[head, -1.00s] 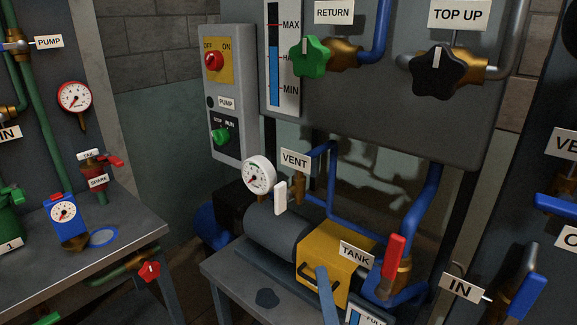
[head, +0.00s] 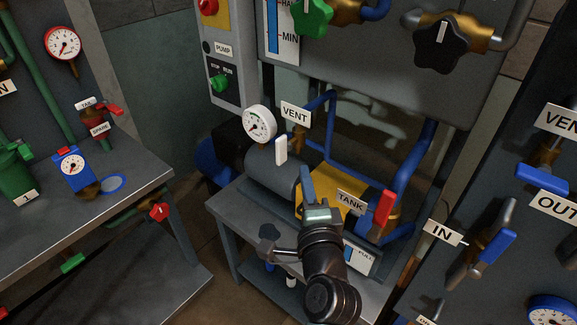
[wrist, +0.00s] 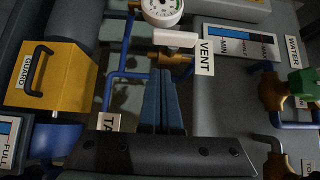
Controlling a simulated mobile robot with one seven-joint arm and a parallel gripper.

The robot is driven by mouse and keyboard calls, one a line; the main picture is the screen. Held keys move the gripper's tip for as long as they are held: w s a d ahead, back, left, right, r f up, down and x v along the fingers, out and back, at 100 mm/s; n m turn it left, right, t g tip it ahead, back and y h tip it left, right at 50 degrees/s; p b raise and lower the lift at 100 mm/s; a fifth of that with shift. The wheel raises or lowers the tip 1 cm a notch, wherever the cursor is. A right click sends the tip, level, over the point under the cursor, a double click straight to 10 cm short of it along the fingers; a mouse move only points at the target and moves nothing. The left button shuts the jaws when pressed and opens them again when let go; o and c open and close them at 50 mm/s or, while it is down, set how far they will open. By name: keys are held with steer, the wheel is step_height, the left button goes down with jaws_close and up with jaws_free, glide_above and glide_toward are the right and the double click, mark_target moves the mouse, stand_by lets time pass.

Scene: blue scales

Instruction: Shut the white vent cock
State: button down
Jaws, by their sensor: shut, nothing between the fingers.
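The vent cock has a white lever (head: 281,150) that stands upright beside its brass body (head: 299,140), under the VENT label (head: 295,113). In the wrist view the white lever (wrist: 175,38) lies across the picture, roughly in line with the brass body (wrist: 171,58). My gripper (head: 306,172) is shut and empty, in front of the yellow guard and below and a little right of the lever. In the wrist view the shut blue fingertips (wrist: 160,74) point at the brass body, apart from the lever as far as I can tell.
A white gauge (head: 259,123) stands just left of the lever. The yellow guard (head: 327,193) and a red lever (head: 383,212) by the TANK label are close to my arm. Blue pipes (head: 331,140) rise behind the vent.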

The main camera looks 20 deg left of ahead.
mark_target(286, 157)
steer(key=shift+w+a+p, duration=0.25)
steer(key=shift+a, duration=0.4)
steer(key=shift+w+a+p, duration=0.2)
steer(key=shift+a, duration=0.45)
steer(key=shift+w+a+p, duration=0.25)
steer(key=shift+a, duration=0.4)
steer(key=shift+f+b, duration=0.2)
steer(key=shift+b, duration=0.35)
